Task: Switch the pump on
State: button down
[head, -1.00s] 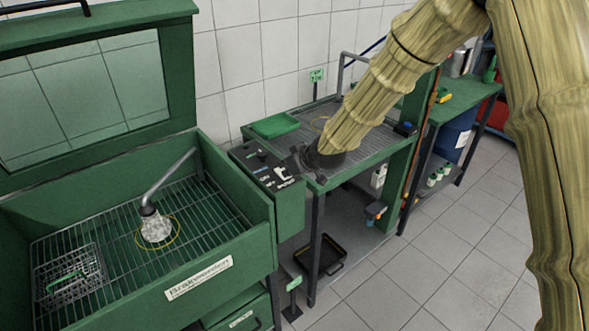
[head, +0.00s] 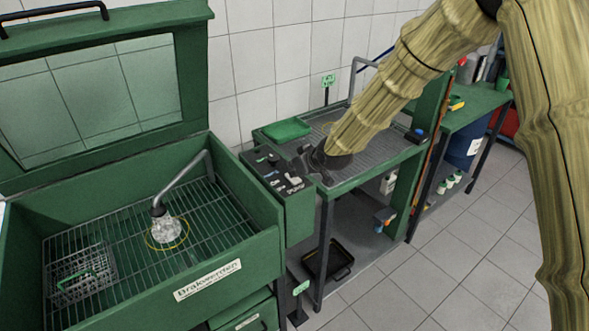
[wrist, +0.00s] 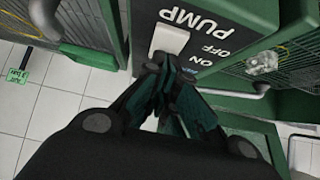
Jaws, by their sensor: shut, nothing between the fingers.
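The pump switch is a white rocker (wrist: 170,38) on the dark panel, beside the printed words PUMP, ON and OFF in the wrist view. Its on or off position cannot be told. In the head view the control box (head: 299,212) sits on the right side of the green wash basin (head: 262,252), with small white controls on top. My gripper (wrist: 166,72) is shut and empty, its fingertips close to the rocker's lower edge; I cannot tell whether they touch. In the head view my gripper (head: 307,160) is at the box's right edge.
A bent spout (head: 185,180) stands over the basin grate, with a clear shape under it and a wire basket (head: 82,275) at left. The raised glass lid (head: 95,95) stands behind. A draining table (head: 400,150) with a green tray (head: 287,129) is right of the box.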

aim_at(296, 181)
jog(key=r+p, duration=0.1)
jog(key=r, duration=0.1)
jog(key=r+p, duration=0.1)
jog(key=r, duration=0.1)
jog(key=shift+s+d+p, duration=0.2)
jog(key=shift+p, duration=0.15)
jog(key=shift+s+d+r+b, duration=0.1)
jog(key=shift+s+d+b, duration=0.05)
jog(key=shift+s+b, duration=0.15)
jog(key=b+v, duration=0.2)
jog(key=v, duration=0.7)
jog(key=shift+s+d, duration=0.25)
jog(key=shift+s, duration=0.05)
jog(key=shift+f, duration=0.25)
